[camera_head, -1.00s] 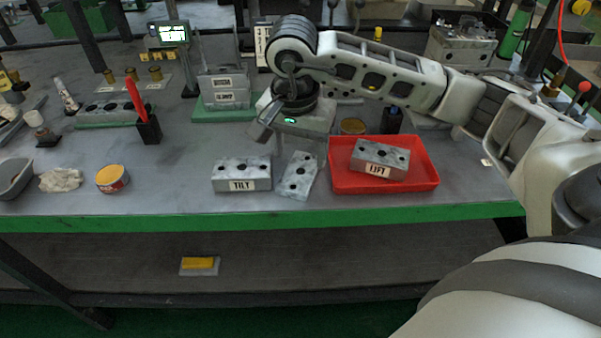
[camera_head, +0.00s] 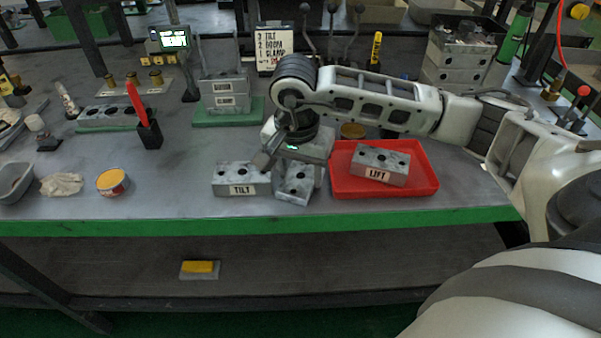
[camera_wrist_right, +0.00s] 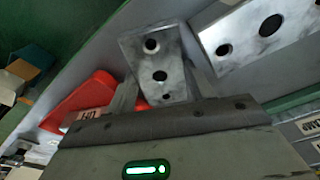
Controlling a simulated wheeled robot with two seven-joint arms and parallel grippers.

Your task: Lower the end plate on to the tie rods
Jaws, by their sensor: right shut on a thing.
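The end plate (camera_head: 294,189), a plain grey block with holes, is at the bench's front, between the TILT block and the red tray. My right gripper (camera_head: 293,168) is over it, shut on its sides; the wrist view shows the plate (camera_wrist_right: 160,72) between the fingers (camera_wrist_right: 163,95). Whether the plate still touches the bench is hard to tell. The stack of labelled blocks (camera_head: 227,102) stands on a green base (camera_head: 228,117) further back left, with thin upright rods at its top. My left gripper is not in view.
The TILT block (camera_head: 241,179) is close left of the plate. The red tray (camera_head: 425,180) with the LIFT block (camera_head: 380,165) is close right. A black holder with a red tool (camera_head: 138,105) stands left of the stack. The bench between stack and TILT block is clear.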

